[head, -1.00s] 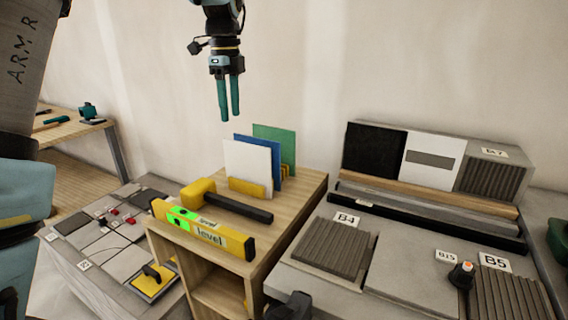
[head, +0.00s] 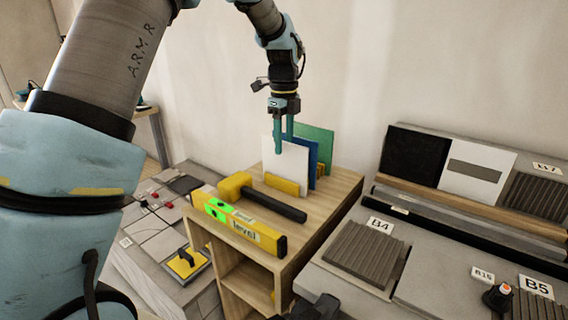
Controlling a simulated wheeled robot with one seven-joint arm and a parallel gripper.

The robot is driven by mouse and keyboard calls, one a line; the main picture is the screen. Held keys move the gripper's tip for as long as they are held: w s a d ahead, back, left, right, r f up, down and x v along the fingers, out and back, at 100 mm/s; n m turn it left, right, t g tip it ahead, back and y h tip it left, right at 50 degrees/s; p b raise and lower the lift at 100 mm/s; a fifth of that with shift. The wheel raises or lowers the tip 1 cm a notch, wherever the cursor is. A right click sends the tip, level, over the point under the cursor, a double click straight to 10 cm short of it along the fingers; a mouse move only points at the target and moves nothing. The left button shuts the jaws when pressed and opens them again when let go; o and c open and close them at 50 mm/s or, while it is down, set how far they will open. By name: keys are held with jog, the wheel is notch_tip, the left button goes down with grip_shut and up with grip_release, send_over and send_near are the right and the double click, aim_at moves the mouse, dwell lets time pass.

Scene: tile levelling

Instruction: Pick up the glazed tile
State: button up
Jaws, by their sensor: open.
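Three thin tiles stand upright in a yellow holder (head: 286,186) on the wooden cabinet: a white tile (head: 291,168) in front, a blue tile (head: 313,163) behind it and a green tile (head: 322,142) at the back. I cannot tell from their surfaces which is the glazed one. My gripper (head: 284,145) points down at the top edge of the white tile, its two teal fingers open and empty. One finger overlaps the white tile's upper part in the picture; I cannot tell whether they touch.
A yellow mallet (head: 262,198) with a black handle and a yellow level (head: 238,224) lie in front on the cabinet top (head: 312,225). A grey bench with a ribbed B4 tile (head: 366,253) is at right.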

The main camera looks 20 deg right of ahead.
jog(key=shift+f, duration=0.25)
grip_shut()
dwell(1.3)
